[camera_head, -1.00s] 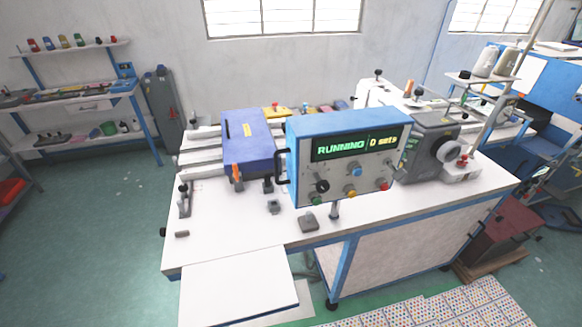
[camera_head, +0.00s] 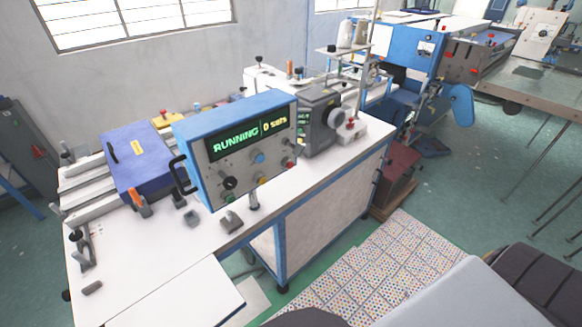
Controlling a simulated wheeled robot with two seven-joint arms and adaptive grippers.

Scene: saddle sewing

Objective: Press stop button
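The control box (camera_head: 235,140) is blue with a grey front panel and stands on a post above the white sewing table. Its display (camera_head: 247,137) reads "RUNNING" and "0 sets" in green. A red button (camera_head: 290,163) sits at the lower right of the panel. A yellow button (camera_head: 262,180) and a green button (camera_head: 231,198) sit in line to its left. No label reading "stop" is legible. Neither of my grippers shows in the view.
A blue-purple machine cover (camera_head: 137,163) is left of the box, and a grey machine head (camera_head: 318,120) is behind it at right. The white table's front flap (camera_head: 175,295) juts forward. A dotted mat (camera_head: 385,265) lies on the floor. Dark and grey shapes fill the bottom right.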

